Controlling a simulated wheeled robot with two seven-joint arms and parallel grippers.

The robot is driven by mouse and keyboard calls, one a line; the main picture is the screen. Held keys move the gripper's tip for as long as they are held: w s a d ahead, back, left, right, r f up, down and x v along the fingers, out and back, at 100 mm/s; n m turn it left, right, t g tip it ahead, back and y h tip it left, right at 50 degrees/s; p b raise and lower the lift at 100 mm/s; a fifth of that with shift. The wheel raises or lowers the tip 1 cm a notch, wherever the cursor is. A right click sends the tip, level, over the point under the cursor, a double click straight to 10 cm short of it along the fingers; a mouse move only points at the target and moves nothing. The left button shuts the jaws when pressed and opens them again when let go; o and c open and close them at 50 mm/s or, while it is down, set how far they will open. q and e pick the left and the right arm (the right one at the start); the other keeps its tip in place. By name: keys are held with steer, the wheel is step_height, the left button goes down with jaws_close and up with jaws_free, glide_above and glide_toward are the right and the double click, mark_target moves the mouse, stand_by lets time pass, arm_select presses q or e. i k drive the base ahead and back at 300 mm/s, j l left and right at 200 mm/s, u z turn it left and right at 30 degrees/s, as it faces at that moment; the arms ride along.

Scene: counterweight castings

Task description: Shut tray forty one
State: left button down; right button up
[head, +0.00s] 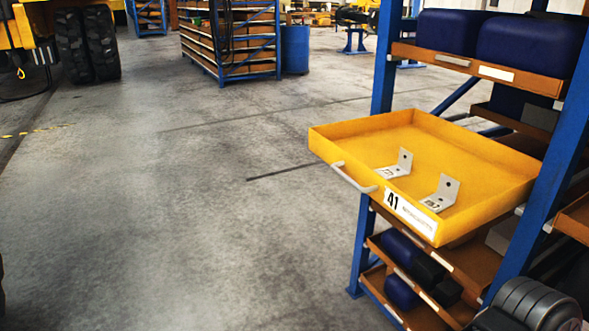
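Tray forty one (440,148) is a yellow tray marked 41, drawn out of the blue rack (381,60) on the right. It slopes across the picture, with its front towards the lower left. A pale bar handle (353,178) is on its front face, left of the white 41 label (410,216). Two grey angle brackets, one nearer the handle (394,166) and one nearer the label (441,193), lie inside the tray, apart from each other.
Blue bins (520,45) sit on an orange shelf above the tray, and dark blue pieces (402,290) on shelves below. Open concrete floor (200,220) lies left of the rack. A blue drum (295,49), another rack (228,55) and a large tyre (85,45) stand farther back.

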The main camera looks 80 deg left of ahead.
mark_target(495, 178)
steer(key=u, duration=2.45)
